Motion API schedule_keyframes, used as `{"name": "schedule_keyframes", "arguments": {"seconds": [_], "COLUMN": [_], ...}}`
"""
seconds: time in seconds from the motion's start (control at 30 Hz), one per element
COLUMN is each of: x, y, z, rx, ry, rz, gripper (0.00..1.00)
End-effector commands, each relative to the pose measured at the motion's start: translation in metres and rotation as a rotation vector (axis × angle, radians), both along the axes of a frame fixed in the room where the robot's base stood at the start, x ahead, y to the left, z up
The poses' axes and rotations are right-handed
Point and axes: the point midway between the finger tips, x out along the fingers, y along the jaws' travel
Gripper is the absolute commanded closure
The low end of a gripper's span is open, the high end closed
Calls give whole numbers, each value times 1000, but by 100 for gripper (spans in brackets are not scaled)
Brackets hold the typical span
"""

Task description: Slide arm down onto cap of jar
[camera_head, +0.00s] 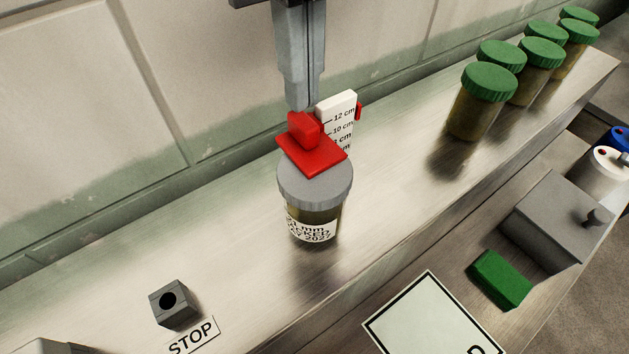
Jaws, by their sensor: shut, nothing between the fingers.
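The jar (313,222) stands upright on the metal shelf, with a grey cap (317,184) and a white label. The red arm (312,157) is a flat plate with a block on top. It overlaps the back part of the cap in the picture; I cannot tell if it touches. A white upright scale (338,118) with centimetre marks stands behind it, with another bit of red at its right edge. My gripper (302,106) points down from the top, shut and empty. Its tips are just above or behind the red block; contact is unclear.
Several green-capped jars (483,98) stand at the back right. A grey block with a hole (173,303) and a STOP label (193,335) are at front left. A grey box (558,222) and green block (500,279) are at right. A tiled wall runs behind.

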Motion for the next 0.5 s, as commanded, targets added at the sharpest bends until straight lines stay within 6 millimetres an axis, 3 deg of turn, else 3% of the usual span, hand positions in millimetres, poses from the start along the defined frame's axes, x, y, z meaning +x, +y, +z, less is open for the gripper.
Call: {"name": "schedule_keyframes", "arguments": {"seconds": [0.5], "x": [0], "y": [0], "z": [41], "rx": [0], "ry": [0], "rz": [0], "gripper": [100]}}
